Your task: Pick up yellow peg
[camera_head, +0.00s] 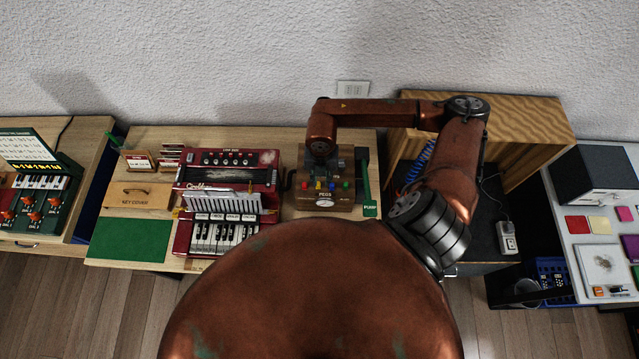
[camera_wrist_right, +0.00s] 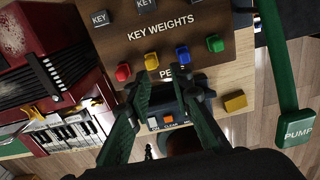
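The yellow peg (camera_wrist_right: 151,61) stands in a row on a wooden box (camera_wrist_right: 185,35) lettered "KEY WEIGHTS", between a red peg (camera_wrist_right: 123,73) and a blue peg (camera_wrist_right: 182,54). It shows small in the head view (camera_head: 318,186). My right gripper (camera_wrist_right: 161,84) is open in the wrist view, its green fingers parted with nothing held between them. Its tips appear just below the peg row, apart from the yellow peg; the height gap is unclear. In the head view my right arm reaches over the box from the right. My left gripper is out of view.
A green peg (camera_wrist_right: 215,43) ends the row. A yellow block (camera_wrist_right: 235,102) lies to the right. A green lever marked "PUMP" (camera_wrist_right: 297,128) is beside the box. A red accordion-like instrument (camera_head: 229,170) stands left of the box. A wooden cabinet (camera_head: 525,125) is at right.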

